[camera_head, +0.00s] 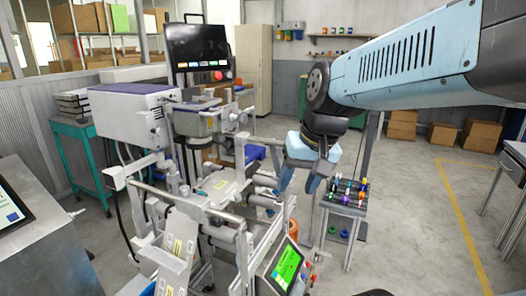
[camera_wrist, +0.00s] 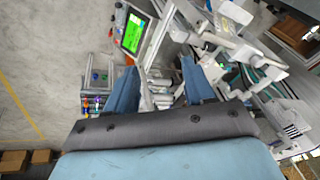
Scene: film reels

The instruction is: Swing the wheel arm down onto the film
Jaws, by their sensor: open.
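My gripper (camera_head: 297,186) points down at the right side of the machine, with its two blue fingers apart. In the wrist view the open fingers (camera_wrist: 159,75) stand on either side of a grey metal rod or roller (camera_wrist: 147,96); I cannot tell whether they touch it. The machine (camera_head: 190,122) has several horizontal rollers and bars at its middle and front. Pale film with yellow labels (camera_head: 172,255) runs down its front, and more lies flat at its middle (camera_head: 222,183). I cannot tell for sure which part is the wheel arm.
A green-lit control panel (camera_head: 284,268) stands close below my gripper; it also shows in the wrist view (camera_wrist: 133,32). A small table (camera_head: 345,208) with coloured spools is to the right. A steel cabinet (camera_head: 40,250) is at left.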

